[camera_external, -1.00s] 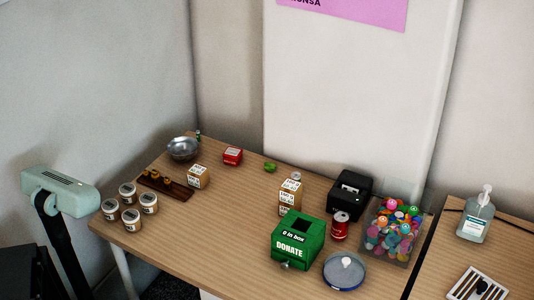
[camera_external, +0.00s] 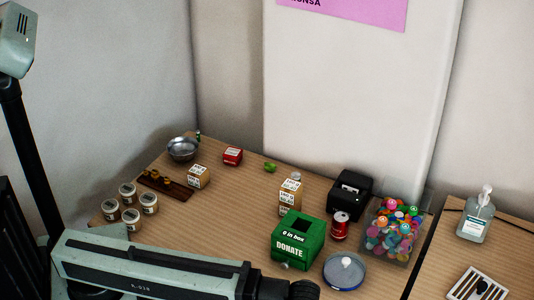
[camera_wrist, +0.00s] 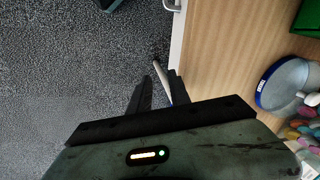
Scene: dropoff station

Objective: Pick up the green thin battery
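A small thin green upright item (camera_external: 198,135), which looks like the green battery, stands at the table's back left corner, just behind a metal bowl (camera_external: 182,149). It is tiny in the external view and its details cannot be made out. My arm reaches across the bottom of the external view, far in front of it. In the wrist view my gripper (camera_wrist: 160,76) shows two dark fingers apart with a gap between them. The battery is not in the wrist view.
On the table (camera_external: 235,215) are a green donation box (camera_external: 297,240), cardboard boxes (camera_external: 290,197), a red can (camera_external: 340,226), a black printer (camera_external: 350,194), a bin of coloured items (camera_external: 392,230) and several jars (camera_external: 131,219). The middle left of the tabletop is clear.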

